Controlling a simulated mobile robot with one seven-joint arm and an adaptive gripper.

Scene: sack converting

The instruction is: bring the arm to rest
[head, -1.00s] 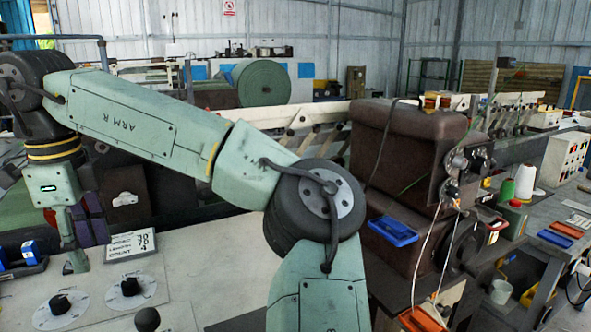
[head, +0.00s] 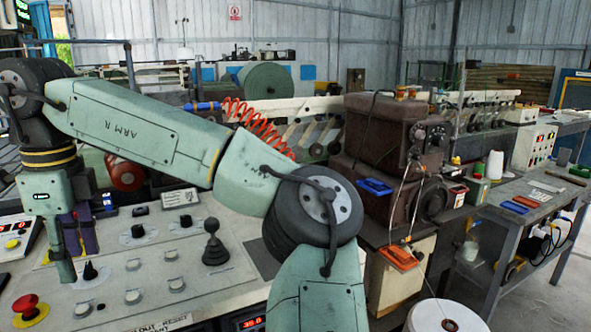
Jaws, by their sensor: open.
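My arm (head: 130,125) stretches from the lower middle up and across to the left in the head view, bent at the dark elbow joint. My gripper (head: 68,250) hangs down from the wrist at the far left. It is open, with nothing seen between its fingers. It hangs over the left part of a pale control panel (head: 205,282); whether its tips touch the panel cannot be told.
A brown machine (head: 375,135) stands right of my elbow. A workbench (head: 520,195) is at right, and a white roll (head: 445,316) at lower right.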

